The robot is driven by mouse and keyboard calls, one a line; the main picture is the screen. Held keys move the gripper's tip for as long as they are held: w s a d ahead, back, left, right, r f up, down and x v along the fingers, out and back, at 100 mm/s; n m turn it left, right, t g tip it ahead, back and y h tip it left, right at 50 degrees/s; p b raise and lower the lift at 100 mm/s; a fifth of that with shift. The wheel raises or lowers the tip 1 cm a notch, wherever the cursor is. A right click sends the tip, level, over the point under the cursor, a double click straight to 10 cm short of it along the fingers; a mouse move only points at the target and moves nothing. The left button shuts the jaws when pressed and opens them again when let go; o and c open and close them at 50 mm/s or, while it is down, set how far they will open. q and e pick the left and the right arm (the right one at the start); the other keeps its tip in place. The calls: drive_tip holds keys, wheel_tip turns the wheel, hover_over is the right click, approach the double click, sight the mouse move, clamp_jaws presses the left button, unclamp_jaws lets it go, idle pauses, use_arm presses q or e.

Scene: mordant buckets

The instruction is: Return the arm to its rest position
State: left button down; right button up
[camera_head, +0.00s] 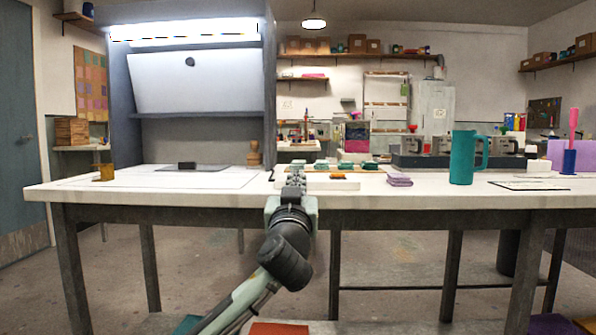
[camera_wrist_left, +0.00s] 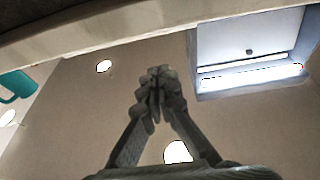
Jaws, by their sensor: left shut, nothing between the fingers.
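My left gripper (camera_head: 296,172) shows in the head view at the front edge of the white worktable (camera_head: 230,194), near the middle. My left arm comes up from the bottom left to it. In the left wrist view the fingers of the left gripper (camera_wrist_left: 155,85) meet at their tips, shut with nothing between them. That view looks up past the table edge toward the ceiling lamps. My right gripper is in neither view.
A teal jug (camera_head: 463,158) stands on the table right of the gripper, with folded purple cloths (camera_head: 399,180) between. A small amber block (camera_head: 106,172) and a dark block (camera_head: 187,165) are at the left. A wooden stamp (camera_head: 254,154) stands behind.

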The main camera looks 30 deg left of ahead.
use_arm(q)
drive_tip(key=shift+s+d+f, duration=0.2)
drive_tip(key=shift+s+d, duration=0.05)
drive_tip(key=shift+s, duration=0.2)
